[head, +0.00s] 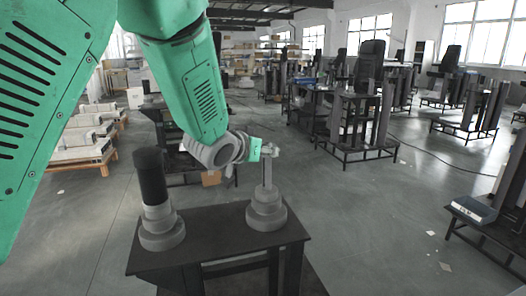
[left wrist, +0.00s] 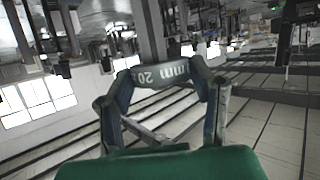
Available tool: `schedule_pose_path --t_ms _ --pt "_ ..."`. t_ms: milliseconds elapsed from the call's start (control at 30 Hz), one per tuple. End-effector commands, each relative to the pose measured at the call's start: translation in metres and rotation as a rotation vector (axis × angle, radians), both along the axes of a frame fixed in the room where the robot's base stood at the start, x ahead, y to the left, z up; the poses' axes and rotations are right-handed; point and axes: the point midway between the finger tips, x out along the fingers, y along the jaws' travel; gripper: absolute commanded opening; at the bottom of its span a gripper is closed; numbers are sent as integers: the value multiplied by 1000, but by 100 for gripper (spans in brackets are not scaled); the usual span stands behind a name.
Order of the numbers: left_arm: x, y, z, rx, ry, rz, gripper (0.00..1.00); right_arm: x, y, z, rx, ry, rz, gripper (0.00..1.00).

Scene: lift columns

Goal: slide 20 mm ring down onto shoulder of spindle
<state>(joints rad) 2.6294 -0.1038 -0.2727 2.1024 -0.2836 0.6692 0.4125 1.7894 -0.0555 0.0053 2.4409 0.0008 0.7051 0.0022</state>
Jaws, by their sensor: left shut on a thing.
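My left gripper (head: 262,150) reaches in from the left and is at the top of the thin grey spindle (head: 267,174). The spindle rises from a stepped round grey base on the dark table. The gripper is shut on a small grey ring (left wrist: 160,73), marked "20 mm" upside down in the left wrist view, between its fingertips (left wrist: 160,80). The ring (head: 271,149) is level with the shaft's upper end, well above the base's steps. A grey post (left wrist: 148,30) runs from the ring to the upper picture edge. Whether the ring encircles the shaft cannot be told. My right gripper is not in view.
A second stepped grey base (head: 162,231) carrying a thick black cylinder (head: 150,176) stands at the left of the dark table (head: 215,235). The tabletop between the two bases is clear. More dark stands and pallets fill the workshop behind.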

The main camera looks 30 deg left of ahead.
Motion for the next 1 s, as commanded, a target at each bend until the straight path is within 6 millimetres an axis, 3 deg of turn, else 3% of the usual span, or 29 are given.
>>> schedule_pose_path --t_ms 600,1000 --pt "-1 0 -34 0 1 0 1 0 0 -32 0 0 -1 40" --pt "-2 0 -53 0 1 -1 1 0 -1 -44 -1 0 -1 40"
